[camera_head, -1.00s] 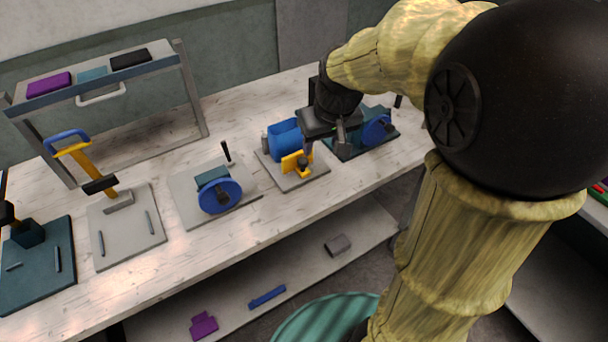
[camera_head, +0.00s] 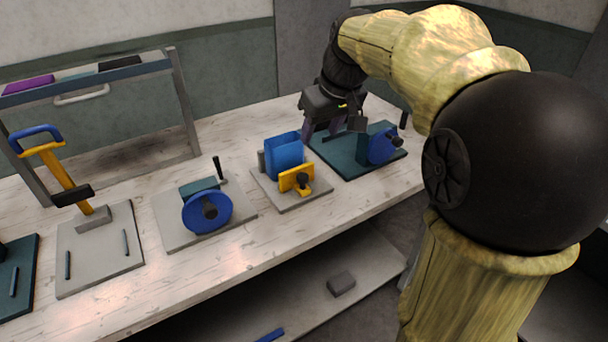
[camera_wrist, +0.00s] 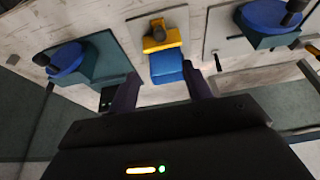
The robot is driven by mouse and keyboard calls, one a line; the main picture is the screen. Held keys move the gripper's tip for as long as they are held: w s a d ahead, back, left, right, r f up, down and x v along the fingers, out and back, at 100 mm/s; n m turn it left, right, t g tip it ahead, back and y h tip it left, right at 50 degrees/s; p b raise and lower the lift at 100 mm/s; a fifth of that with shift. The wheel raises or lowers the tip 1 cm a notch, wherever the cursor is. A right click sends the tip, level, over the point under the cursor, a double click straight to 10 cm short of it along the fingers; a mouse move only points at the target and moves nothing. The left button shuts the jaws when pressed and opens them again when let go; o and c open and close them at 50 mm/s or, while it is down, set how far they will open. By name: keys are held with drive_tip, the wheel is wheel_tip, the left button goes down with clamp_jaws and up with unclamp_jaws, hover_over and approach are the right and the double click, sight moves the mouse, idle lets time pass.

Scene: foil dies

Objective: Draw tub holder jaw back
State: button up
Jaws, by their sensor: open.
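The tub holder is a grey plate (camera_head: 290,197) on the bench, bearing a blue tub (camera_head: 284,157) and a yellow jaw (camera_head: 297,176) with a dark knob (camera_head: 303,184) on its near side. The jaw stands right in front of the tub; whether they touch I cannot tell. My gripper (camera_head: 323,130) is open and empty, raised behind and to the right of the tub. In the wrist view my gripper (camera_wrist: 162,88) has its fingers apart, with the tub (camera_wrist: 167,68) beyond them and the jaw (camera_wrist: 161,37) farther out.
A teal plate with a blue wheel (camera_head: 383,146) stands right of the holder, close to my gripper. Another blue wheel fixture (camera_head: 207,212) stands left. A yellow lever with a blue handle (camera_head: 62,170) and a rack (camera_head: 100,72) are farther left. Bare bench lies between the plates.

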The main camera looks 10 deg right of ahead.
sight(303, 176)
drive_tip(key=b+x, duration=0.2)
drive_tip(key=x, duration=1.5)
drive_tip(key=shift+f, duration=0.25)
